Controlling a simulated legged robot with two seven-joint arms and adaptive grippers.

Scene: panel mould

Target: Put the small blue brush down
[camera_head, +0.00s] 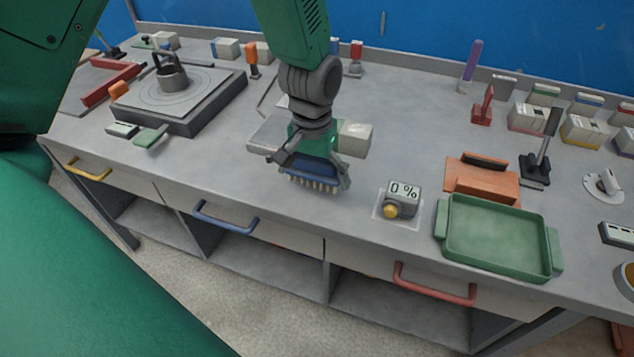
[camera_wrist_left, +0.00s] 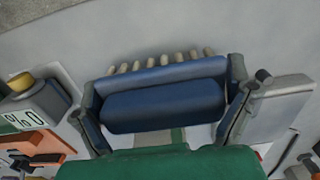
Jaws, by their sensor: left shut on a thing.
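The small blue brush (camera_head: 313,172) has a blue body and a row of pale bristles. My left gripper (camera_head: 310,168) is shut on it, with one finger at each end. In the head view the bristles point down toward the grey bench top (camera_head: 400,140), close above or touching it; I cannot tell which. In the left wrist view the brush (camera_wrist_left: 165,95) spans the space between the two fingers of my left gripper (camera_wrist_left: 165,108), bristles on the far side. My right gripper does not show.
A small box reading 0 % with a yellow button (camera_head: 401,199) stands right of the brush. A green tray (camera_head: 441,240) lies farther right. A grey block (camera_head: 354,139) is close behind the gripper. A round plate with a handle (camera_head: 172,80) is at left. Drawers line the front edge.

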